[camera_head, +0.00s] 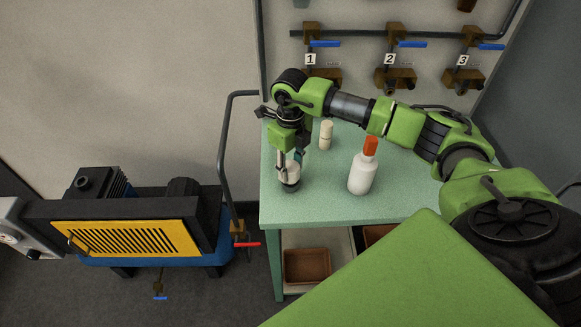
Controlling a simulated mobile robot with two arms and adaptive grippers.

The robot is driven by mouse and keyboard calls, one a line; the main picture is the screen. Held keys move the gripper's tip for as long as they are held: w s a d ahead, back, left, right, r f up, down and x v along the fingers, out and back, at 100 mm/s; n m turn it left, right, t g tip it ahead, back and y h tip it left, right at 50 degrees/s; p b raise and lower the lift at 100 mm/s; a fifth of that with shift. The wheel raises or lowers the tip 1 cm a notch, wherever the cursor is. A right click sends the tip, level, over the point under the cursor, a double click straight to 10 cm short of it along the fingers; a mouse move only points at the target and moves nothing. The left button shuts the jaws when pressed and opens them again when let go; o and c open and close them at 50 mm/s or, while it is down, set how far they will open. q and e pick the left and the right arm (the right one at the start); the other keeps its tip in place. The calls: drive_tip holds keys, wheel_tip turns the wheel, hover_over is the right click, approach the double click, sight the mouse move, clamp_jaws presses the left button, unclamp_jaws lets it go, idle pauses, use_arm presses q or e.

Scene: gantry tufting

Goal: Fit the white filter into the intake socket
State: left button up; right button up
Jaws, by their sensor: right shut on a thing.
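My right gripper (290,160) points down over the left part of the green table. It is shut on a short white cylinder with a dark lower end, which I take to be the white filter (291,173). The fingers hide part of it, and I cannot tell whether it touches the tabletop. A dark block with a round opening (87,182) on top of the compressor at the left looks like the intake socket; nothing is seen in it. My left gripper is not in view.
The compressor has a yellow grille (125,239). A dark bent pipe (223,150) rises between compressor and table. Numbered valves (395,78) line the wall.

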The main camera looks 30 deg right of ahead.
drive_tip(key=shift+r+p, duration=0.55)
drive_tip(key=shift+r, duration=0.55)
drive_tip(key=shift+r, duration=0.15)
